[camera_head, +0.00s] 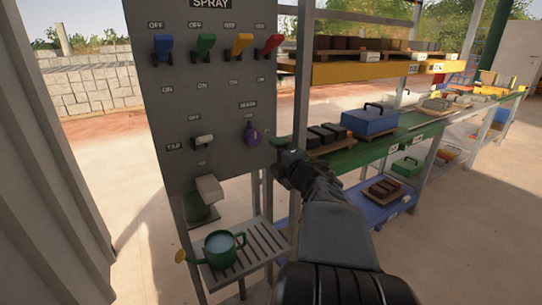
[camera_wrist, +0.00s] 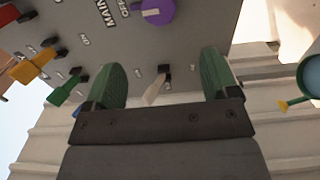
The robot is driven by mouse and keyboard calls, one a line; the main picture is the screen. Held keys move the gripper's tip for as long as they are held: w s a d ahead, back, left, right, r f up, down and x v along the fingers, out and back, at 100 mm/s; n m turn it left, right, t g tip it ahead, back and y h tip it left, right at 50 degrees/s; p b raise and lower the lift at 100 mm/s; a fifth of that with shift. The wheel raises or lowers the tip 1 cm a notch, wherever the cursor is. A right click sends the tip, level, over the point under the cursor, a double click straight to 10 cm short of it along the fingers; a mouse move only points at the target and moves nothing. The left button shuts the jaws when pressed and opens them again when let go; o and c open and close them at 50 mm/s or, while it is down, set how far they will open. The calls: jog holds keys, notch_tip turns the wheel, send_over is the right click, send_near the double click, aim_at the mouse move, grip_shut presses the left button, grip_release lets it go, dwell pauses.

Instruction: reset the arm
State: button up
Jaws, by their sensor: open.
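My gripper (camera_head: 280,147) is in front of the right edge of the grey spray panel (camera_head: 215,100), with my arm reaching up from the bottom right. In the wrist view my gripper (camera_wrist: 160,84) has two green fingers wide apart, with nothing held. A pale tap lever (camera_wrist: 154,90) shows in the gap between them, on the panel behind; I cannot tell how far away. The tap lever also shows in the head view (camera_head: 203,140). The purple main knob (camera_head: 251,134) is just left of my gripper, and it shows at the wrist view's top (camera_wrist: 158,11).
Blue (camera_head: 163,46), green (camera_head: 205,45), yellow (camera_head: 241,43) and red (camera_head: 272,43) levers line the panel top. A green watering can (camera_head: 221,250) stands on a slatted shelf (camera_head: 262,247) below the tap. Shelves with a blue box (camera_head: 369,121) and bricks are right.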

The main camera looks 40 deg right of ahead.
jog(key=w+a+r+m+g+h+p, duration=0.1)
jog(key=a+r+m+g+h+p, duration=0.3)
jog(key=r+m+p, duration=0.65)
jog(key=s+a+f+m+g+y+p, duration=0.1)
jog(key=s+a+m+g+y+p, duration=0.1)
jog(key=a, duration=0.5)
jog(key=s+a+f+m+g+y+p, duration=0.1)
jog(key=s+a+m+g+y+p, duration=0.1)
jog(key=s+a+g+p, duration=0.2)
jog(key=s+a+f+m+g+y+p, duration=0.1)
jog(key=s+a+m+g+y+p, duration=0.1)
jog(key=s+a+g+p, duration=0.2)
jog(key=s+a+p, duration=0.2)
jog(key=a+p, duration=0.2)
jog(key=a, duration=0.1)
jog(key=shift+s+a+y+p, duration=0.2)
jog(key=shift+a+y+p, duration=0.1)
jog(key=shift+y+p, duration=0.1)
